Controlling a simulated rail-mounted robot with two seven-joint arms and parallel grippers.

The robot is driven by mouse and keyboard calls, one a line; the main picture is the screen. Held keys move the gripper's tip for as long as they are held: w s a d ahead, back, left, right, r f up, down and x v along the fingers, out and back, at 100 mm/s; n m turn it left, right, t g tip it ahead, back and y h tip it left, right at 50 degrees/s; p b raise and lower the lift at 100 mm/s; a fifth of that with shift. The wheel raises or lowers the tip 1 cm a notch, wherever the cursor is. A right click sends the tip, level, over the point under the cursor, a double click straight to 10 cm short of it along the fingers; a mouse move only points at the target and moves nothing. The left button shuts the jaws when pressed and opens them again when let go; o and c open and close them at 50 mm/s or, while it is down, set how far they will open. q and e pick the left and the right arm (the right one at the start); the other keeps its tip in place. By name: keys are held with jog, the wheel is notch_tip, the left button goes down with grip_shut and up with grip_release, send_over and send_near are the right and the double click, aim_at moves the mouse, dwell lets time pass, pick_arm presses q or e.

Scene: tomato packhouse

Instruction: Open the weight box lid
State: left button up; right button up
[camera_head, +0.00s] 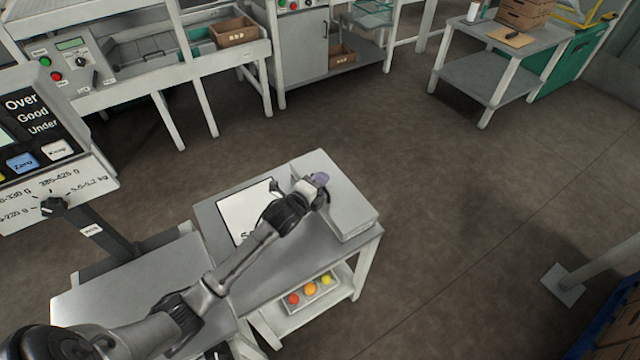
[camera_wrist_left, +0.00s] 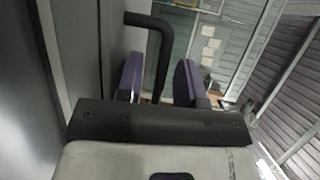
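The weight box (camera_head: 358,222) is a light grey box at the right end of the small grey table. Its flat lid (camera_head: 338,178) looks closed. My left gripper (camera_head: 318,180) is at the lid's left side in the head view, with purple fingers. In the left wrist view, a black bent handle (camera_wrist_left: 162,45) runs between the two purple fingers (camera_wrist_left: 158,82). The fingers stand apart, with a gap visible beside the bar, so the gripper is open around the handle. The handle cannot be made out in the head view. My right gripper is not in view.
A white sheet or plate (camera_head: 246,212) lies on the table left of the box, partly behind my arm. A tray with colored balls (camera_head: 310,292) is on the shelf below. A scale display (camera_head: 40,125) stands at left.

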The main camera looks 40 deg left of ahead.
pick_arm(q)
jog(key=shift+c, duration=0.2)
grip_shut()
